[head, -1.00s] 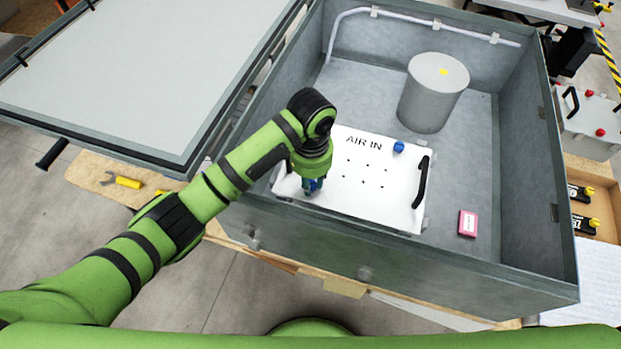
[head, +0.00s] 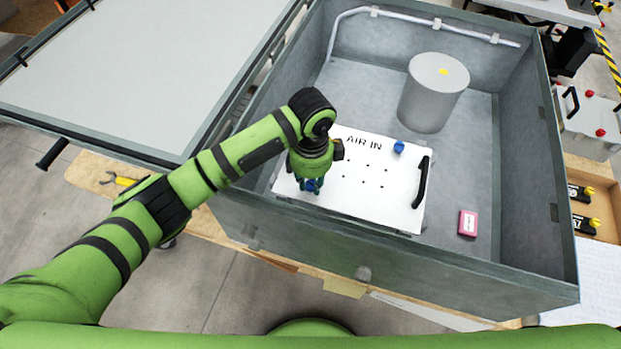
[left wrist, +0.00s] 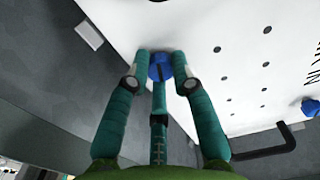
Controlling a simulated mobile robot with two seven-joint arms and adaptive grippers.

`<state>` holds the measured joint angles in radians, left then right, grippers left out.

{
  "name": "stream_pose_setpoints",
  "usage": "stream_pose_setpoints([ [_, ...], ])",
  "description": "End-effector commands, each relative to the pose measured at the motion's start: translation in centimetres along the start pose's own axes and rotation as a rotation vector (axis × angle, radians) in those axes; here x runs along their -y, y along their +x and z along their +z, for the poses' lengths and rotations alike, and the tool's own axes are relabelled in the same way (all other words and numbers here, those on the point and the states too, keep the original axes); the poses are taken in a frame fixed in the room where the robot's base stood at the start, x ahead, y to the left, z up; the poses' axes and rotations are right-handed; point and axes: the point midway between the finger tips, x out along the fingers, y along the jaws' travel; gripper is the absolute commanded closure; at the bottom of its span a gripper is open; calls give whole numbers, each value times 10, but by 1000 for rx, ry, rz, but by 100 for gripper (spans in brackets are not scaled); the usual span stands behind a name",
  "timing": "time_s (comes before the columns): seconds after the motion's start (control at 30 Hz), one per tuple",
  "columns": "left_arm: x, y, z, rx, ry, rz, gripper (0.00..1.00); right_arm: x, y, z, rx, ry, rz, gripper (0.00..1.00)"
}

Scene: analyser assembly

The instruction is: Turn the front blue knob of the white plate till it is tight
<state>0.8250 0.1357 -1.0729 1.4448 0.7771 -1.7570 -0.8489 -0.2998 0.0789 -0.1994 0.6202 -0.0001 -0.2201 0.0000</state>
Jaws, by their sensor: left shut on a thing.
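The white plate (head: 376,192), marked AIR IN, lies inside the grey open box. Its front blue knob (left wrist: 160,66) sits near the plate's edge, between the fingers of my left gripper (left wrist: 160,64). In the head view my left gripper (head: 311,186) points down over the near left corner of the plate, shut on that knob, which is mostly hidden there. The back blue knob (head: 398,147) stands free at the plate's far edge; it also shows in the left wrist view (left wrist: 310,106). A black handle (head: 421,183) is on the plate's right side. My right gripper is out of view.
A grey cylinder (head: 433,93) stands behind the plate and a pink box (head: 467,223) lies to its right. The grey box's walls (head: 400,262) rise around them. The open lid (head: 140,75) extends left. A yellow-handled wrench (head: 122,181) lies on the wooden bench.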

Motion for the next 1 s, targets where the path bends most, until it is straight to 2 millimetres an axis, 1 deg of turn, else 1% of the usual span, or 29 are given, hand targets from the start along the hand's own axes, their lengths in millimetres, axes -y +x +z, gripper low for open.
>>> stream_pose_setpoints([
  [0.03,0,0,-3,-6,50,-1,100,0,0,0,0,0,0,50],
  [1.0,0,-1,-3,-5,972,-7,100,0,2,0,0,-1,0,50],
])
